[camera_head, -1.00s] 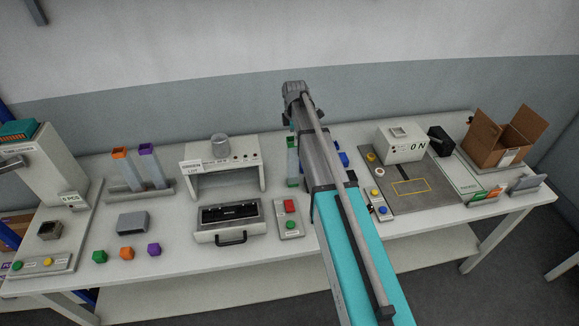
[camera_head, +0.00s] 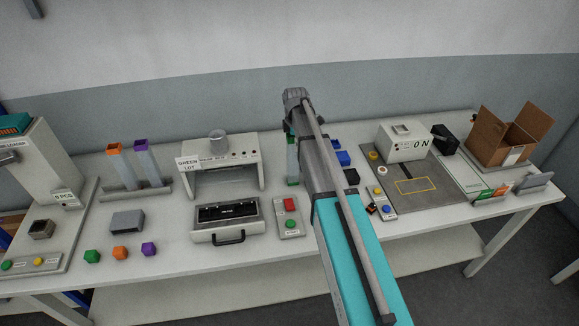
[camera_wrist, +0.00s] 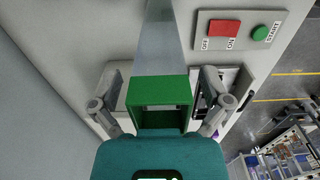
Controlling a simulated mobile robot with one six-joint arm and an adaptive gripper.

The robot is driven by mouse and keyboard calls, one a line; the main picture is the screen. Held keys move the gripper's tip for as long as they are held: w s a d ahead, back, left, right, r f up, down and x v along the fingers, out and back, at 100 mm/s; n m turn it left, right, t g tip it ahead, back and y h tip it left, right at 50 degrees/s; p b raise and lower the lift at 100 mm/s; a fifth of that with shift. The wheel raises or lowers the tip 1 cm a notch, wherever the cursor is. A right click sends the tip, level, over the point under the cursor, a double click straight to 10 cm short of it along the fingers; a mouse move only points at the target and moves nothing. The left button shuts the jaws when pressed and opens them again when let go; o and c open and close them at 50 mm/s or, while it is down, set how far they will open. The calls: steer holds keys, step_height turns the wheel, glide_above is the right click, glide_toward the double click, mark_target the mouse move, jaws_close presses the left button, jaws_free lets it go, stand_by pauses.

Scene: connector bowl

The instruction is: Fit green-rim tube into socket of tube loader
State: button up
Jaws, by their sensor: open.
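The green-rim tube (camera_wrist: 160,60) is a grey tube with a green square rim, large at the centre of the wrist view. In the head view a strip of it (camera_head: 291,150) shows beside my arm, which covers the rest. My gripper (camera_wrist: 160,108) is open, with one finger on each side of the green rim; whether they touch it I cannot tell. The tube loader (camera_head: 50,165) stands at the far left of the head view, partly cut off. A dark square opening (camera_head: 42,229) on its base looks like the socket.
Tubes with orange (camera_head: 114,149) and purple (camera_head: 141,145) rims stand in a rack (camera_head: 135,193). Green, orange and purple caps lie in front, near a grey block (camera_head: 127,222). A tester (camera_head: 222,165), a button panel (camera_head: 290,219) and a cardboard box (camera_head: 497,140) share the bench.

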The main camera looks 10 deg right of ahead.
stand_by(0.6)
jaws_close()
stand_by(0.3)
